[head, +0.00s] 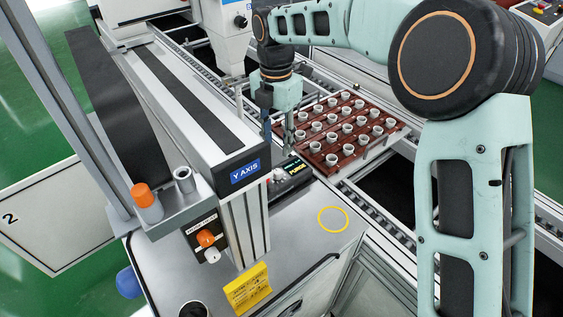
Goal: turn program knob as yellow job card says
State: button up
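The yellow job card (248,290) stands at the front of the grey bench; its print is too small to read. A pale knob (278,175) sits at the left of a small dark panel (291,184), beside the Y AXIS beam. The panel has a lit green readout and a label that seems to read PURGE. The knob's pointer direction cannot be made out. My gripper (278,146) points down above and behind the panel, with its two fingers apart and nothing visible between them. It looks clear of the knob.
A brown tray (332,166) of several white cups lies on the conveyor, right of my gripper. The Y AXIS beam (205,125) stands close on the left. A box with orange and white knobs (206,241) hangs in front. A yellow ring (333,219) marks bare bench.

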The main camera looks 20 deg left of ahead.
aim_at(277, 171)
notch_tip(277, 171, down, 10)
jog(key=shift+r, duration=0.2)
grip_shut()
dwell(0.4)
